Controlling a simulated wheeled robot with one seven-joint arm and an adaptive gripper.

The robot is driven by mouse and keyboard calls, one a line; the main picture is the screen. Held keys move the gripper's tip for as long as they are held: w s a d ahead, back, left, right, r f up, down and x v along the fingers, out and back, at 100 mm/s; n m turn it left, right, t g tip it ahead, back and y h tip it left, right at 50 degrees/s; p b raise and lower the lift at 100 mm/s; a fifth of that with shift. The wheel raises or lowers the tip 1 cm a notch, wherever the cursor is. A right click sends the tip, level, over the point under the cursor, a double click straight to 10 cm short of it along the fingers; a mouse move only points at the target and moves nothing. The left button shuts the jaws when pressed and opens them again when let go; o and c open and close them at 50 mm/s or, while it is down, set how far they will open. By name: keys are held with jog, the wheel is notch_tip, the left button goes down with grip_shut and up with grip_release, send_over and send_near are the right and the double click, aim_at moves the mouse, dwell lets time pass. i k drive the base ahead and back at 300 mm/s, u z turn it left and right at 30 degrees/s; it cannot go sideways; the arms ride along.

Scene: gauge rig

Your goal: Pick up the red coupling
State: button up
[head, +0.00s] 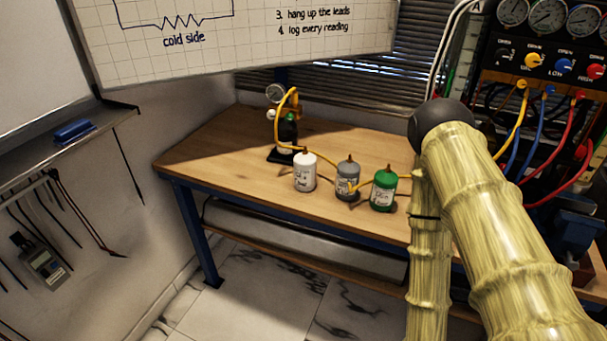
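I cannot make out a red coupling for certain. A small red round part (583,151) shows at the right edge, below the gauge panel, among red hoses; it is too small to tell what it is. My arm, with a bamboo-like surface and a dark round joint, fills the lower right and hides part of the bench. My gripper is not in view.
A wooden bench (230,150) holds a white bottle (305,174), a grey bottle (347,182), a green bottle (383,190) and a gauge stand (280,152) with a yellow hose. The gauge panel (550,50) trails coloured hoses. The bench's left part is clear.

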aim_at(582, 152)
jog(key=z, duration=1.5)
jog(key=k, duration=1.25)
jog(key=u, duration=0.9)
jog(key=i, duration=1.3)
jog(key=z, duration=0.25)
